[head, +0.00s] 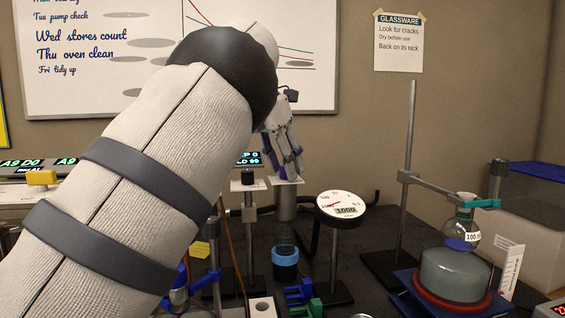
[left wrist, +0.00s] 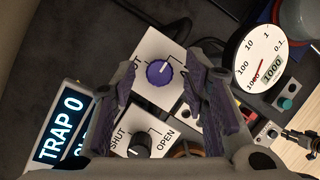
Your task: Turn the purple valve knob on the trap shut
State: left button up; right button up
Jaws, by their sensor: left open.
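The purple valve knob (left wrist: 158,74) sits on a white plate (left wrist: 152,47) in the left wrist view. Its white mark is at its upper right side, away from the partly hidden "SHUT" label. My left gripper (left wrist: 164,88) is open, its purple-padded fingers spread on either side of the knob in that view; I cannot tell whether they touch it. In the head view my left gripper (head: 283,174) points down just over the white plate (head: 288,181), and the knob is not clearly visible. A display (left wrist: 62,130) reads "TRAP 0". My right gripper is not in view.
A black knob (left wrist: 141,146) on another SHUT/OPEN plate is close below the purple one. A round gauge (head: 341,208) reading 1000 stands right of the trap. A flask (head: 462,235) hangs from a clamp stand at right. My left arm hides much of the bench.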

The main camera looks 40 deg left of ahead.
pick_arm(q)
grip_shut()
